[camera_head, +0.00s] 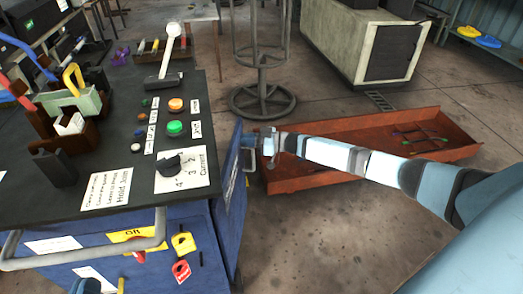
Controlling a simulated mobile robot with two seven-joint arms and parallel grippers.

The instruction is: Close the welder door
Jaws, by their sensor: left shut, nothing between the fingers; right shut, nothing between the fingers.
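The welder is a blue cabinet (210,262) with a dark top at the left. Its blue door (236,205) appears as a narrow panel at the cabinet's right side, seen nearly edge-on, with a pale handle (232,178). My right arm reaches in from the right, and its shut, empty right gripper (250,145) is at the door's upper far edge. I cannot tell whether it touches the door. My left gripper (98,287) is only partly in view at the bottom edge, low in front of the cabinet, shut and empty. The inside of the cabinet is hidden.
A grey rail (110,256) runs along the cabinet's front. Knobs, a lever (170,52) and a tool rack (70,105) are on its top. A rusty red tray (300,180) lies on the floor under my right arm. Floor in front of the tray is clear.

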